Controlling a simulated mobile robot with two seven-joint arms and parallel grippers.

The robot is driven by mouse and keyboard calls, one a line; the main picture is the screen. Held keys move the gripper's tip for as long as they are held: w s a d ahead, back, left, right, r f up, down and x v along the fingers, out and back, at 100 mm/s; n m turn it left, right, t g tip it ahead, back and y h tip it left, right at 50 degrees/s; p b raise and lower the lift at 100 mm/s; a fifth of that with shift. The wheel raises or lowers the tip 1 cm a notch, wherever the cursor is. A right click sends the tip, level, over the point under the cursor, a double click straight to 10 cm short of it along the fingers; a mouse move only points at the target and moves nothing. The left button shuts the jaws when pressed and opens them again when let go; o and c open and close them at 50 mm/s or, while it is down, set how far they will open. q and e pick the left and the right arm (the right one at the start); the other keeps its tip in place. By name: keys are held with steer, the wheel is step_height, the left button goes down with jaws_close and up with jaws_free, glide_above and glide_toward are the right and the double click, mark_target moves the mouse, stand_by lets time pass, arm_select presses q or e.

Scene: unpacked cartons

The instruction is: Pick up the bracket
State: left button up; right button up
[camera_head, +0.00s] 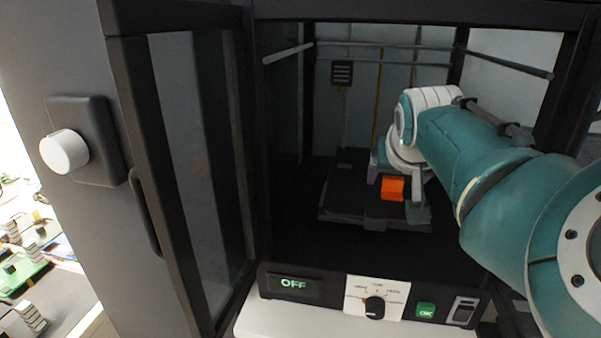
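A small orange block-like piece, which I take to be the bracket (392,188), is inside a dark open-fronted machine, on or just above its black bed (345,215). My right arm reaches in from the right. My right gripper (397,192) is right at the orange piece, with a pale finger at its right side and part of the gripper above and behind it. The far finger is mostly hidden, so I cannot tell whether the gripper is closed on the piece or only around it. My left gripper is out of view.
The machine's glazed door (190,170) stands open at the left. Its front panel (375,298) has an OFF display, a dial and an OK button. Dark posts and rails frame the opening. Bright clutter (30,265) lies far left.

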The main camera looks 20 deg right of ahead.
jaws_close()
stand_by(0.4)
steer(key=shift+r, duration=0.1)
